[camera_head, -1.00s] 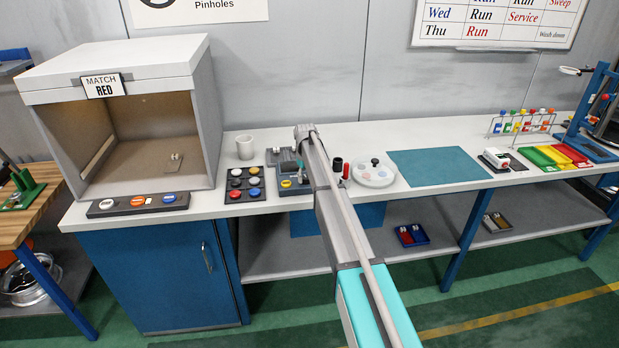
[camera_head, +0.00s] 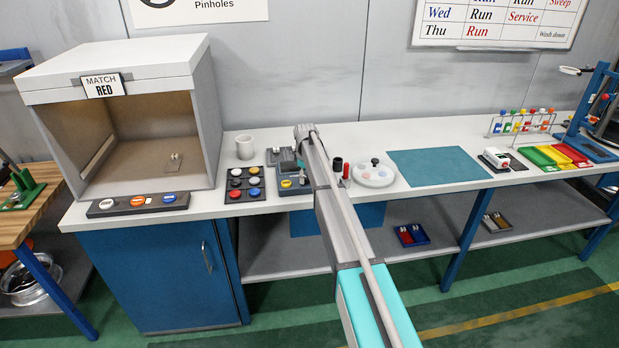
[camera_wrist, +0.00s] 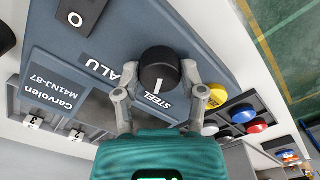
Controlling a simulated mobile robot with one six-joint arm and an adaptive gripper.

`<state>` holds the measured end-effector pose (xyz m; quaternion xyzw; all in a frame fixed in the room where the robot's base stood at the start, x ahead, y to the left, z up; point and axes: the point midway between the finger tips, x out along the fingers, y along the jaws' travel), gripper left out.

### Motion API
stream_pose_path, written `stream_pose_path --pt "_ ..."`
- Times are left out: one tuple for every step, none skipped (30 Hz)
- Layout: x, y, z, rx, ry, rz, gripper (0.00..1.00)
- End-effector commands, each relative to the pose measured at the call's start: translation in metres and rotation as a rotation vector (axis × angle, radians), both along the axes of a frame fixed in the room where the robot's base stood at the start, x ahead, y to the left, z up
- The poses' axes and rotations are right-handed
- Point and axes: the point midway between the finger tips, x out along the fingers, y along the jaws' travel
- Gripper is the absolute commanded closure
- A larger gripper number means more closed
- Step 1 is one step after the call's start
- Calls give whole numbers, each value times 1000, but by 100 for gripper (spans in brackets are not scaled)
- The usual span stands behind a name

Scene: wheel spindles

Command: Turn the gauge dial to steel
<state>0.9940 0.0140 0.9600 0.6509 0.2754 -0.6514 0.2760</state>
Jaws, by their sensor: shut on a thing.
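The gauge dial (camera_wrist: 160,68) is a round black knob with a white line, on a blue-grey gauge panel. In the wrist view its white line points toward the word STEEL (camera_wrist: 157,102). The word ALU (camera_wrist: 124,74) lies to the left of the dial. My gripper (camera_wrist: 158,82) has one grey finger on each side of the dial and is shut on it. In the head view the gauge (camera_head: 294,189) stands on the bench, partly hidden by my arm.
A yellow button (camera_wrist: 217,96) sits close to the right finger.

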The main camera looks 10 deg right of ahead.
Motion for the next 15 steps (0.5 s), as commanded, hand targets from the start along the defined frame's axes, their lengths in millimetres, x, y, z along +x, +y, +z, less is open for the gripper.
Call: stream_pose_path --pt "-2 0 0 0 4 0 95" --pt "-2 0 0 0 4 0 95" --pt "-2 0 0 0 4 0 42" --pt "-2 0 0 0 4 0 36" --pt "-2 0 0 1 4 0 31" --pt "-2 0 0 0 3 0 23" --pt "-2 0 0 0 3 0 18" --pt "-1 0 0 1 2 0 13" --pt "-1 0 0 1 2 0 13" --pt "-1 0 0 1 2 -1 13" --pt "-1 0 0 0 1 -1 13" --pt "-1 0 0 1 1 -1 13" --pt "-1 0 0 1 1 -1 13" --pt "0 0 0 1 1 -1 13" --pt "0 0 0 1 1 -1 13"
